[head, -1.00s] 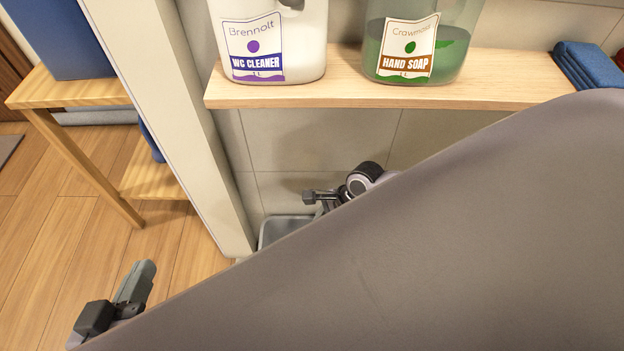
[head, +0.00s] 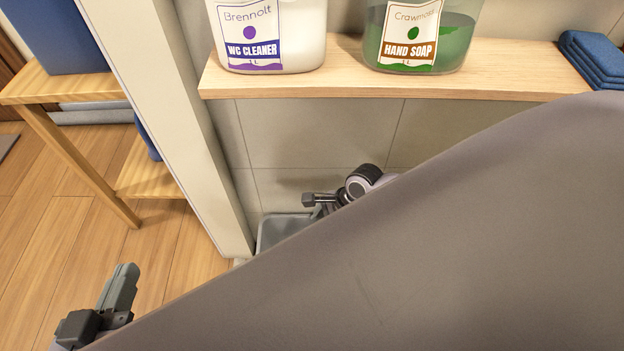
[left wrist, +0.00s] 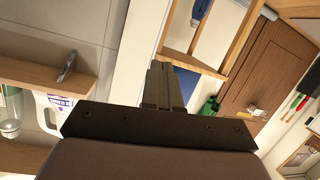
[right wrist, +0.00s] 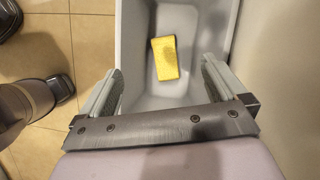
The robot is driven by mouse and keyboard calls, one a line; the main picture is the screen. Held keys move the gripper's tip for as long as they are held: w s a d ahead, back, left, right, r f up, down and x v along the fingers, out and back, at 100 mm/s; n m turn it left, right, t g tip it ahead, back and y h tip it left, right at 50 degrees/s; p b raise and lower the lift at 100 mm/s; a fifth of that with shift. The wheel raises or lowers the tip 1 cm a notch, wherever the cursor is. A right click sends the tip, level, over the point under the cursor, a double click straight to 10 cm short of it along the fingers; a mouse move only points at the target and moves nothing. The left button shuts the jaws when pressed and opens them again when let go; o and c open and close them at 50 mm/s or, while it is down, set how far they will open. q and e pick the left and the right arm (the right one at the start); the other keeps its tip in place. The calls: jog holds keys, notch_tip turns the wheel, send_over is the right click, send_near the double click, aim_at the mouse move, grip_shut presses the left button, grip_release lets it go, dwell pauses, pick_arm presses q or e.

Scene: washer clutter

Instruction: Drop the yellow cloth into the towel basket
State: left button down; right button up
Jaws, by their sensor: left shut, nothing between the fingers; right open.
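The yellow cloth (right wrist: 165,58) shows in the right wrist view as a small folded block. It lies inside a grey basket (right wrist: 131,30), apart from the fingers. My right gripper (right wrist: 162,66) is open and empty, with its two fingers spread at the basket's near end. The grey basket (head: 285,232) shows partly in the head view, low by the wall; the cloth is hidden there. My left gripper (head: 121,287) is shut and empty at the lower left of the head view, over the wooden floor. Its closed fingers also show in the left wrist view (left wrist: 160,85).
A wooden shelf (head: 340,85) holds a WC cleaner bottle (head: 268,35), a hand soap bottle (head: 415,35) and folded blue towels (head: 595,65). A pale post (head: 190,120) and a wooden rack (head: 75,125) stand left. A large grey-brown surface close to the camera hides the lower right.

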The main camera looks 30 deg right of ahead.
pick_arm(q)
jog(key=d+p, duration=0.1)
jog(key=d+n+g+p, duration=0.1)
jog(key=p, duration=0.1)
jog(key=shift+w+d+r+h, duration=0.1)
jog(key=shift+w+h, duration=0.1)
jog(key=shift+h, duration=0.2)
pick_arm(e)
jog(key=v, duration=0.7)
jog(key=shift+s, duration=0.1)
